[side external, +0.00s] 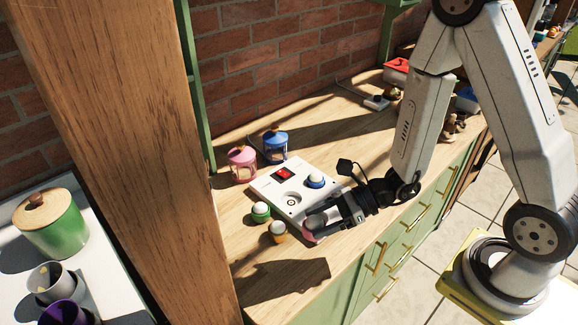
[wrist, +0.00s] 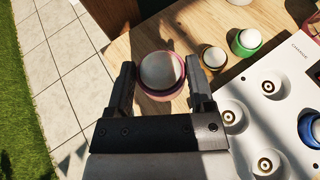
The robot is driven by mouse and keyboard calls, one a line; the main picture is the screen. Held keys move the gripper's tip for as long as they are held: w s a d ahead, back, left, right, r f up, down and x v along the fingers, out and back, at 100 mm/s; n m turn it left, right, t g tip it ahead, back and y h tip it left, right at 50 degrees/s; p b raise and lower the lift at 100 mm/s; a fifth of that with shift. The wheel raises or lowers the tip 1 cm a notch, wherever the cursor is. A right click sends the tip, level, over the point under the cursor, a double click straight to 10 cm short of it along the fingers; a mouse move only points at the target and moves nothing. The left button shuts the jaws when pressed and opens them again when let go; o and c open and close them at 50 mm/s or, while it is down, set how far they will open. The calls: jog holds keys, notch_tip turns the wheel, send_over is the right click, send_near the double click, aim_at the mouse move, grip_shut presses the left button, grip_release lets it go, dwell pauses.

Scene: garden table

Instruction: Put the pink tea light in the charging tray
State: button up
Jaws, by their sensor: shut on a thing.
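The pink tea light (side external: 311,236), a pink cup with a white dome, is between the fingers of my gripper (side external: 318,226). In the wrist view the pink tea light (wrist: 161,75) sits between both fingers of my gripper (wrist: 160,82), dome facing the camera. The white charging tray (side external: 267,188) lies on the wooden counter, just behind and left of my gripper. In the wrist view the charging tray (wrist: 286,108) is at the right, with several round wells showing empty. A blue tea light (side external: 315,180) sits in it; my gripper hides the tray's near right part in the side view.
A green tea light (side external: 260,212) and an orange one (side external: 278,232) stand on the counter beside the tray's left edge, close to my gripper. A pink lantern (side external: 243,164) and a blue lantern (side external: 275,145) stand behind the tray. The counter's front edge is close to my gripper.

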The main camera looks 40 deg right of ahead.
jog(key=shift+w+d+r, duration=0.25)
jog(key=shift+d+r, duration=0.05)
jog(key=shift+d, duration=0.2)
jog(key=w+d+r, duration=0.1)
jog(key=d+r, duration=0.2)
jog(key=d, duration=0.5)
jog(key=shift+r+m+t+h, duration=0.3)
jog(key=shift+r+m, duration=0.05)
jog(key=shift+m, duration=0.05)
jog(key=w+f, duration=0.2)
jog(key=w, duration=0.2)
jog(key=w+f, duration=0.3)
jog(key=w, duration=0.1)
jog(key=w+f, duration=0.3)
jog(key=w, duration=0.1)
jog(key=shift+w+a+f, duration=0.2)
jog(key=shift+w+a, duration=0.05)
jog(key=shift+w, duration=0.05)
jog(key=shift+w+f, duration=0.45)
jog(key=shift+w, duration=0.05)
jog(key=shift+w+f, duration=0.2)
jog(key=shift+f, duration=1.65)
